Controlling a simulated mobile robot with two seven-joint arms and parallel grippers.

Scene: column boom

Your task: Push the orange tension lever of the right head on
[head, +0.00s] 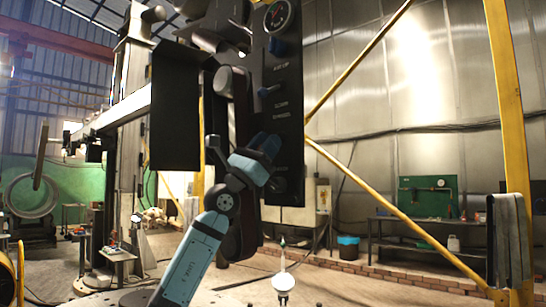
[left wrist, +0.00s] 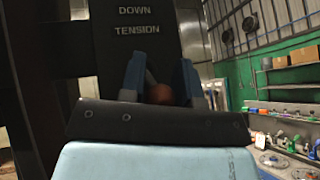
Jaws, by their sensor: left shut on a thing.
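A tall dark control panel (head: 290,110) with white lettering and a dial gauge stands at upper middle in the head view. The panel (left wrist: 137,15) fills the upper middle of the left wrist view, with the words DOWN and TENSION on it. My left gripper (head: 268,162) is at the lower part of the panel, below those words. In the left wrist view its two blue fingers (left wrist: 165,80) are shut on the orange tension lever (left wrist: 160,94). Only the lever's rounded orange end shows; the fingers and wrist hide the rest. My right gripper is not in view.
A dark plate (head: 175,105) stands left of my arm. Yellow braces (head: 400,210) cross the right side. A workbench (head: 430,222) and blue bin (head: 348,247) stand farther back.

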